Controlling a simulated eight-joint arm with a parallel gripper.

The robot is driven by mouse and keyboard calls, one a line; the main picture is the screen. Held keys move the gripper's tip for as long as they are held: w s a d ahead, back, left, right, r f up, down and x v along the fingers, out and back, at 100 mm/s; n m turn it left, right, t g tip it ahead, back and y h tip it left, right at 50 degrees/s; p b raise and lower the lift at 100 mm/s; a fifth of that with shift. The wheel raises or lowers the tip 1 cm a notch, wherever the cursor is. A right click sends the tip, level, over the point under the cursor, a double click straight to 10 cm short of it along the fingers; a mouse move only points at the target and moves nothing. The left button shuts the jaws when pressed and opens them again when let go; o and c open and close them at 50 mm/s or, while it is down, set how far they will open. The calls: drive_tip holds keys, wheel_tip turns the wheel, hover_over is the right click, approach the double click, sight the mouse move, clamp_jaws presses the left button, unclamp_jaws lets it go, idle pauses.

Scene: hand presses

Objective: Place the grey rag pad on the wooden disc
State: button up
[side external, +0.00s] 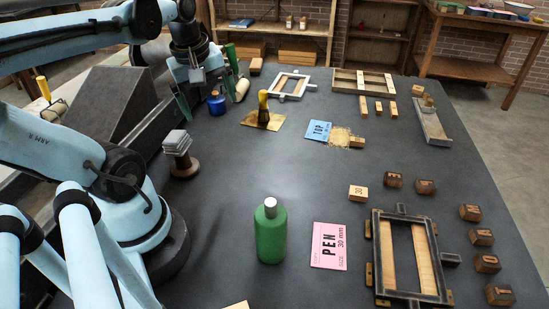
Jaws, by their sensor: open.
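The grey rag pad (177,141) is a small layered block at the left of the table. It appears to rest on top of a dark brown wooden stand with a round, disc-like base (184,170). I cannot tell which part is the wooden disc, as the pad hides the stand's top. My gripper (208,101) is open behind the pad, pointing down, and apart from it. A small blue jar (216,104) shows at or between its fingers; I cannot tell whether they touch it.
A green bottle (270,232) stands at the front, beside a pink card (329,246) and a dark frame (376,251). A yellow-handled tool (263,110) stands behind the middle. Wooden letter blocks (480,237) lie at right. The table's middle is clear.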

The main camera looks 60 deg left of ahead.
drive_tip(key=w+d+f+m+t, duration=0.1)
drive_tip(key=w+d+m+t, duration=0.1)
drive_tip(key=w+d+m, duration=0.2)
drive_tip(key=w+d+f+m+t+h, duration=0.1)
drive_tip(key=w+d+m+t, duration=0.2)
drive_tip(key=d+m, duration=0.7)
drive_tip(key=m, duration=0.3)
drive_tip(key=shift+w+f, duration=0.3)
drive_tip(key=shift+w, duration=0.05)
